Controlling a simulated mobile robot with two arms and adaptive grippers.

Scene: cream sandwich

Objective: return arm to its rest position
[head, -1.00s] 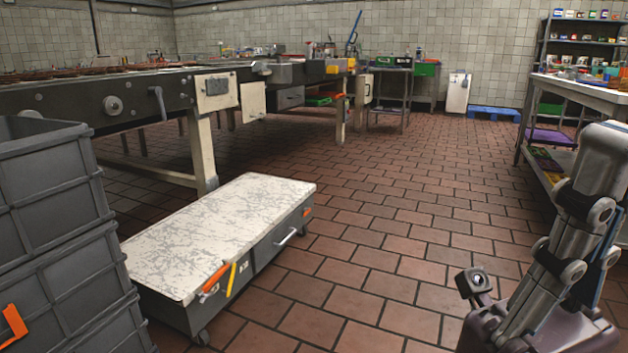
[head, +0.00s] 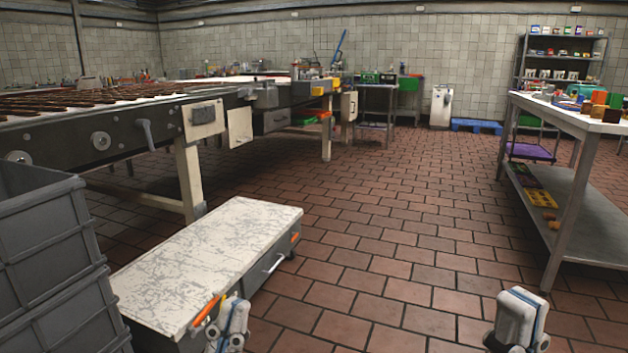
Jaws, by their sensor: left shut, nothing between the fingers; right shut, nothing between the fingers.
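My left gripper (head: 230,326) shows at the bottom edge, in front of the near end of a low white-topped cart (head: 215,245). It is shut and empty, and only part of it is in the picture. My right gripper (head: 518,320) shows at the bottom right, against the tiled floor. It is also shut and empty, and the lower part is cut off by the picture edge. The two grippers are well apart, and neither holds anything.
Stacked grey crates (head: 55,280) stand at the near left. A long conveyor (head: 110,135) with rows of brown pieces runs behind the cart. A steel table (head: 575,118) with colourful items stands at the right. The brick-tiled floor (head: 390,215) between is clear.

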